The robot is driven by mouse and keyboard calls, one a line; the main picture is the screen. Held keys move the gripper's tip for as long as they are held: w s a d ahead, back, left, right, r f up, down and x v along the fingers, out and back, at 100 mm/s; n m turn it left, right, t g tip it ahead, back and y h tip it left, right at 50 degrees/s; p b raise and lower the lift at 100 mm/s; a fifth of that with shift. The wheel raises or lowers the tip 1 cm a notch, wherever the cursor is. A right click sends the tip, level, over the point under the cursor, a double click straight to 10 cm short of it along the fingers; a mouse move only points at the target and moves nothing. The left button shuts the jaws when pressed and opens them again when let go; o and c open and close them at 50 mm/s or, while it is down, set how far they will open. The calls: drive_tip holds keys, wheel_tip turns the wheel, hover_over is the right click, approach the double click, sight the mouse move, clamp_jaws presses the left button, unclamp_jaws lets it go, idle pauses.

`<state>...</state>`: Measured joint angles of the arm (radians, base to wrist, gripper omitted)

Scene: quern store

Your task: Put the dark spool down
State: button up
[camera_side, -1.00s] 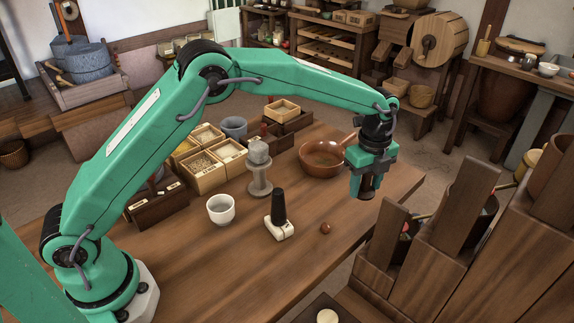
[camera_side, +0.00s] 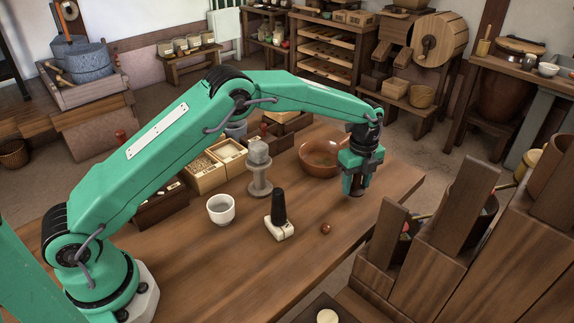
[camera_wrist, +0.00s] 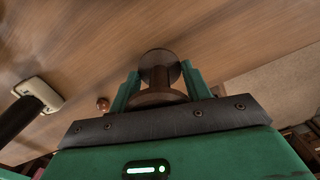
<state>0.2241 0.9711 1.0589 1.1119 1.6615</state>
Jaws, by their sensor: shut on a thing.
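My gripper (camera_side: 356,184) points down at the far right end of the wooden table (camera_side: 330,270). It is shut on the dark spool (camera_wrist: 160,65), whose round end shows between the green fingers in the wrist view. In the side view the fingers hide most of the spool (camera_side: 355,194); only its dark lower edge shows, close to the tabletop. I cannot tell whether it touches the wood.
A brown bowl (camera_side: 322,166) stands just left of my gripper. A small red-brown ball (camera_side: 325,229), a black-handled pale block (camera_side: 279,226), a grey stone spool (camera_side: 259,178) and a white cup (camera_side: 220,211) lie nearer. Bare wood surrounds the ball.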

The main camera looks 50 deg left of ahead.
drive_tip(key=shift+f, duration=1.15)
drive_tip(key=shift+f, duration=0.15)
drive_tip(key=o, duration=1)
wheel_tip(320, 180, up, 12)
drive_tip(key=shift+r, duration=0.2)
